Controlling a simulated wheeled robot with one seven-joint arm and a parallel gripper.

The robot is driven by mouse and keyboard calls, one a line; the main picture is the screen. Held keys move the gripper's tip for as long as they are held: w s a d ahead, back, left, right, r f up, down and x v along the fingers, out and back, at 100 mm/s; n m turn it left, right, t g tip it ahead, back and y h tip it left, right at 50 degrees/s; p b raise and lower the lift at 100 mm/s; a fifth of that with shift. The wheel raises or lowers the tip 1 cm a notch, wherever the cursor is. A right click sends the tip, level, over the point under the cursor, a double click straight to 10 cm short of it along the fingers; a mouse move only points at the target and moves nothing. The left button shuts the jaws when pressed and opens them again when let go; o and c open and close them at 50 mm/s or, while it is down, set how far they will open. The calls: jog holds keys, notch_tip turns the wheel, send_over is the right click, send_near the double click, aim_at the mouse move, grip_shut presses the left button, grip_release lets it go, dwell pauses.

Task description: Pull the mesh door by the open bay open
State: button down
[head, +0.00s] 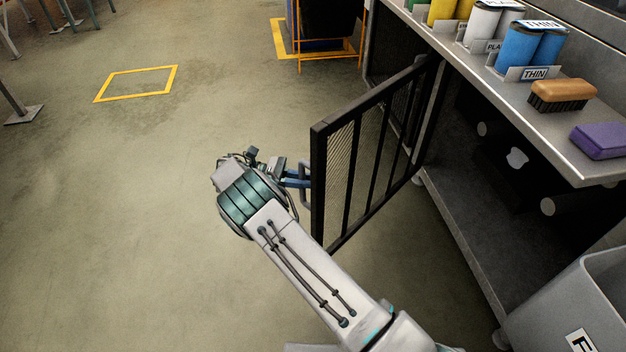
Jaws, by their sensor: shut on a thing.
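The mesh door (369,152) is a black framed panel with vertical bars and mesh. It stands swung out from the front of the counter, at an angle into the floor area, with the open bay (475,200) showing to its right. A grey bar handle (304,190) is on the door's outer side near its free edge. My gripper (302,181) reaches the handle from the left, its blue fingers shut on it. The fingertips are partly hidden by the door's edge.
The counter (570,145) carries blue cans (520,46), a brush (561,94) and a purple block (600,141). A grey bin (570,300) stands at lower right. An orange-framed stand (328,55) is at the back.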

jog(key=shift+w+a, duration=0.4)
jog(key=c, duration=1.5)
grip_release()
jog(key=shift+a, duration=0.1)
jog(key=shift+o, duration=0.2)
